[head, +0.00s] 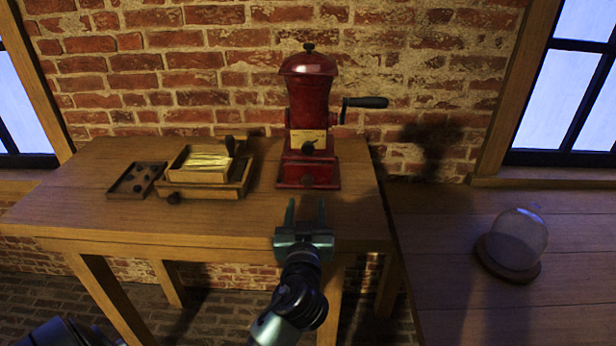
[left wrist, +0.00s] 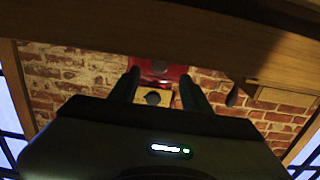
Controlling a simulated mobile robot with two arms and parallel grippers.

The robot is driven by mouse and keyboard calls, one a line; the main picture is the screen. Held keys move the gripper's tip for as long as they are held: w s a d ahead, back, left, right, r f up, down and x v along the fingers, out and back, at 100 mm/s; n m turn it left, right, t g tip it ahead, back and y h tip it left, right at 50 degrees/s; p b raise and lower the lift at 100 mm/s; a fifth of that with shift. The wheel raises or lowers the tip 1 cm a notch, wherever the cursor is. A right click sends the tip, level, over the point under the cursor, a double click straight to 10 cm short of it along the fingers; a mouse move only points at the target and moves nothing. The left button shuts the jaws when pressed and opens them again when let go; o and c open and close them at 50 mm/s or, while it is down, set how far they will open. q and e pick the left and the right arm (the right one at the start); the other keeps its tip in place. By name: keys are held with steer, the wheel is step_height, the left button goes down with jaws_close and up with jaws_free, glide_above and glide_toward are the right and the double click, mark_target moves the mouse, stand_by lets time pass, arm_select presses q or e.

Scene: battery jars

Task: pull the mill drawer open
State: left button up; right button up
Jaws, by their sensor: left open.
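The red mill (head: 309,100) stands upright at the back right of the wooden table, with a black-handled crank on its right. I see no gap showing a drawer pulled out. My left gripper (head: 305,210) is open and empty, in front of the mill and apart from it, fingers toward the base. In the left wrist view, the red base (left wrist: 160,74) shows upside down between the open fingers (left wrist: 159,80).
A wooden tray (head: 203,163) with a yellow inside and a dark knob stands left of the mill. A small dark tray (head: 136,180) lies beside it. A glass dome (head: 517,238) stands on the lower surface at right. The brick wall (head: 190,60) is close behind.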

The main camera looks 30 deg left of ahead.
mark_target(308, 184)
arm_select(q)
steer(key=shift+w+a+r, duration=0.1)
steer(key=shift+w+a, duration=0.1)
steer(key=shift+w, duration=0.15)
steer(key=shift+w+a+r, duration=0.15)
steer(key=shift+w+a, duration=0.05)
steer(key=shift+w, duration=0.1)
steer(key=p+x, duration=0.1)
steer(key=x, duration=0.3)
steer(key=shift+w+a+p, duration=0.2)
steer(key=shift+w+p, duration=0.1)
steer(key=shift+w, duration=0.05)
steer(key=shift+w+a, duration=0.25)
steer(key=shift+w, duration=0.15)
jaws_close()
arm_select(e)
steer(key=shift+s+d+r, duration=0.15)
steer(key=shift+s+r, duration=0.4)
steer(key=shift+r, duration=0.25)
steer(key=shift+s+d, duration=0.1)
steer(key=shift+d, duration=0.35)
